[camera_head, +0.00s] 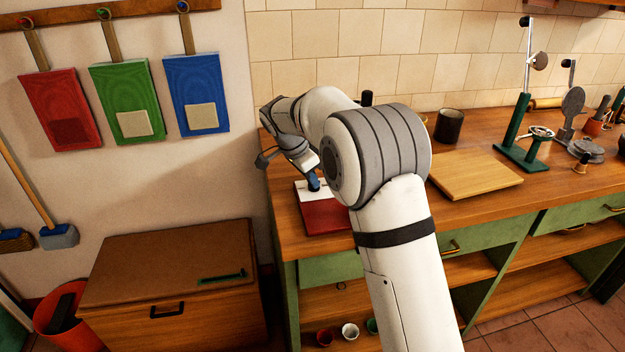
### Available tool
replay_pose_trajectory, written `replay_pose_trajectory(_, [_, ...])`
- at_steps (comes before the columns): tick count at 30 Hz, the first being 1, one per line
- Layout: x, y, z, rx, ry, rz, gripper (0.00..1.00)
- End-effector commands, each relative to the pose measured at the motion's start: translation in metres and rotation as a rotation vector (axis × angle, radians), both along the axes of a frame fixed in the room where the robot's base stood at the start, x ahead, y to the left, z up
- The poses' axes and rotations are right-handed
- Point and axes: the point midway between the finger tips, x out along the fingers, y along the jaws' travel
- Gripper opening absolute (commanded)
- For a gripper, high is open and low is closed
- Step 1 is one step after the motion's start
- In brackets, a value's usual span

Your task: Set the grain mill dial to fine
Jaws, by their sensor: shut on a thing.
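A dark red block or board (322,222) with a white strip (330,196) across its back part is at the left end of the wooden counter. A small blue knob-like piece (314,183) stands at the white strip; it looks like the dial, but I cannot read any marks or its setting. My gripper (311,174) reaches down from above and is shut on the blue piece. The fingertips are small and partly hidden by my arm. My arm also covers what is directly right of the red block.
On the counter (470,217) are a wooden board (474,174), a dark cup (448,126), a green stand with a handwheel (523,130) and a grey metal device (573,110). A wooden chest (175,285) stands at lower left.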

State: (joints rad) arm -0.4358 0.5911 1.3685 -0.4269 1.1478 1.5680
Motion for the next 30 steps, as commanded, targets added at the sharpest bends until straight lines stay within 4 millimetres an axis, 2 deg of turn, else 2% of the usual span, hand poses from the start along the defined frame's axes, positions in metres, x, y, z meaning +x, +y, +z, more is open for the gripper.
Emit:
replay_pose_trajectory(7, [0.0008,0.0018,0.0004,0.003,-0.002,-0.058,0.00])
replay_pose_trajectory(21, [0.0006,0.0027,0.0006,0.004,-0.002,-0.067,0.00])
replay_pose_trajectory(22, [0.0006,0.0027,0.0006,0.004,-0.002,-0.067,0.12])
replay_pose_trajectory(30, [0.0004,0.0023,0.0003,0.002,-0.001,-0.066,0.32])
